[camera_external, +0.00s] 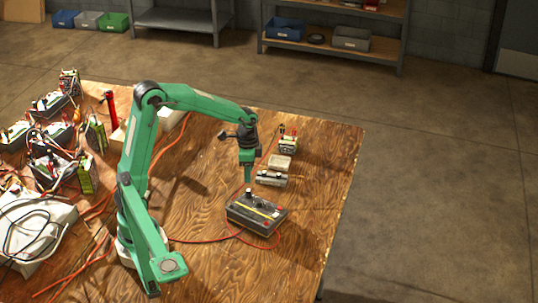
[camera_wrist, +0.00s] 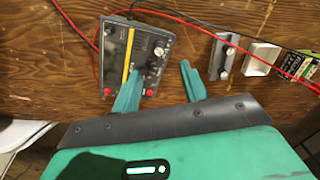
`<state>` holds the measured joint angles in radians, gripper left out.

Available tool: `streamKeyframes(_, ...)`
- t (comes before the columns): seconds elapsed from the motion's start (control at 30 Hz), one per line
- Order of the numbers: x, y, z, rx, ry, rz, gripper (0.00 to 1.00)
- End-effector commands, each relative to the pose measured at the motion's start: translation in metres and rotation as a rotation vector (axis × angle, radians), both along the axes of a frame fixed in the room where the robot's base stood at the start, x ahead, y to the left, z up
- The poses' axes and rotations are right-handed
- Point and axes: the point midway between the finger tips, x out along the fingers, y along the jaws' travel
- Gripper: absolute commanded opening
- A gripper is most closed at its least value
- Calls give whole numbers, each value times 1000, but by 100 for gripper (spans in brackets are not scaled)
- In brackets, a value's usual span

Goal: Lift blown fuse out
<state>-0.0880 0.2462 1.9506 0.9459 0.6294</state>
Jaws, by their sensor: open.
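A dark charger box (camera_external: 257,213) with a yellow stripe and red knobs lies on the wooden table. It also shows in the wrist view (camera_wrist: 115,45), below my gripper. My gripper (camera_external: 248,182) points down over the box's far edge. Small silver and dark fittings sit on the box top. I cannot tell which part is the blown fuse.
A grey metal case (camera_external: 271,178), a pale open tray (camera_external: 280,162) and a small device (camera_external: 288,144) stand behind the box. Red cable (camera_external: 283,234) loops around the box. Batteries and a white bag (camera_external: 30,228) crowd the left. The table's right side is clear.

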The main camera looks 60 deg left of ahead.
Motion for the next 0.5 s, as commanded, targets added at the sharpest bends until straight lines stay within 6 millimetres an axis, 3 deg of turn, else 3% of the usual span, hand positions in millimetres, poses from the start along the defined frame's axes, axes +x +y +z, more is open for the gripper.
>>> streamKeyframes(0.5,0,0,-26,0,-1,2,44)
